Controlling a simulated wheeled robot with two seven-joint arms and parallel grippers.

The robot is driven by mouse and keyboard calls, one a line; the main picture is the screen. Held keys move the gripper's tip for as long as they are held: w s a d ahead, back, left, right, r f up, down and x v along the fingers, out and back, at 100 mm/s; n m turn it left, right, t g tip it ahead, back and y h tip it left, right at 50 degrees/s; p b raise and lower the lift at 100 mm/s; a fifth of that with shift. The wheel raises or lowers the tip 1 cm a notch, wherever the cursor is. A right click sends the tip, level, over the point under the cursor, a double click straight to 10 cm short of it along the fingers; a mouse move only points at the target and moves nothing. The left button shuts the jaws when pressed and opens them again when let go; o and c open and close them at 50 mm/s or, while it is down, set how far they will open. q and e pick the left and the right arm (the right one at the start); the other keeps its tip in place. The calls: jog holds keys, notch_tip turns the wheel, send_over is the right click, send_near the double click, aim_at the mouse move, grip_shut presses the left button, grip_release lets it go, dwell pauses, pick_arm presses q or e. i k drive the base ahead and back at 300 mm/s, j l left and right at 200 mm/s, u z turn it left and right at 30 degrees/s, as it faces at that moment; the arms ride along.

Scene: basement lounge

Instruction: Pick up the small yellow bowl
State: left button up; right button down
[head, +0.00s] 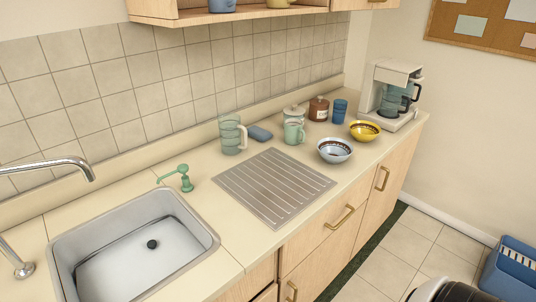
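The small yellow bowl (364,131) stands upright on the counter toward its far right end, with a dark patterned band inside its rim. It is just in front of the coffee maker and behind a light blue bowl (334,150) that also has a dark band. Nothing covers it, and it looks empty. Neither of my grippers shows in the head view.
A metal drainboard (272,185) and sink (205,232) lie to the left. A shelf cabinet (155,10) hangs above.

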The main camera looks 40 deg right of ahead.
aim_at(363, 131)
jog(key=z, duration=1.95)
jog(key=u, duration=0.65)
jog(key=i+l+u, duration=0.3)
jog(key=l+u, duration=0.3)
jog(key=i+l+u, duration=0.1)
jog(key=l+u, duration=0.15)
jog(key=l, duration=0.3)
jog(key=i+l+u, duration=0.1)
jog(key=l+u, duration=0.2)
jog(key=l, duration=0.1)
